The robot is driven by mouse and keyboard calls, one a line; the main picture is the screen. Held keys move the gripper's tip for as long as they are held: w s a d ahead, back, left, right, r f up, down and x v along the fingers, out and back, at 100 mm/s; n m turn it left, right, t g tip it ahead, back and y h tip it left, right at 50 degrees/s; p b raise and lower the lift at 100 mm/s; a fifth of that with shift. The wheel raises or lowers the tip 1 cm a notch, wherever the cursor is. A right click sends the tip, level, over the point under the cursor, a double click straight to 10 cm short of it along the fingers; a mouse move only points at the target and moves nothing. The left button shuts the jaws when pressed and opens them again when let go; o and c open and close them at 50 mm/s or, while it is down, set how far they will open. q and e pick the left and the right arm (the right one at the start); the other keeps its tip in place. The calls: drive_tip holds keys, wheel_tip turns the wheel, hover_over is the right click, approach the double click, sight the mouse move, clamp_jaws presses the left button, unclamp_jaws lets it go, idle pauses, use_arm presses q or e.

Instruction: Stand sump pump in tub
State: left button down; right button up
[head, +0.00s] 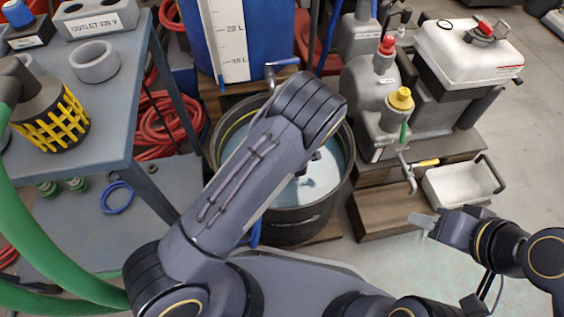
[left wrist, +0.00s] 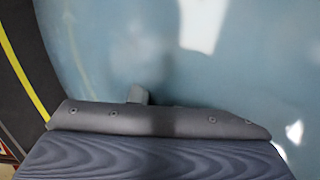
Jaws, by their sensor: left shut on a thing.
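A dark pump with a yellow slotted cage (head: 52,122), which looks like the sump pump, stands on the bench at the left. My left arm reaches over the tub and hides much of its inside. My left gripper (left wrist: 140,98) shows in part in the left wrist view, above the water. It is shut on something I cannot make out. My right gripper (head: 424,221) is right of the tub, above the floor, seen from the side.
The bench (head: 115,130) is left of the tub, with a grey ring (head: 95,62) on it. A thick green hose (head: 50,235) runs down the left edge. Dosing pumps with red and yellow caps (head: 400,98) and a white tray (head: 465,190) are at the right.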

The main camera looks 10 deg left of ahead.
use_arm(q)
drive_tip(key=shift+w, duration=0.1)
drive_tip(key=c, duration=1.3)
unclamp_jaws()
drive_tip(key=shift+s, duration=0.2)
drive_tip(key=p+v, duration=0.3)
drive_tip(key=v, duration=0.4)
drive_tip(key=shift+r+p, duration=0.3)
drive_tip(key=shift+r, duration=0.05)
drive_tip(key=shift+s+d, duration=0.1)
drive_tip(key=shift+d, duration=0.05)
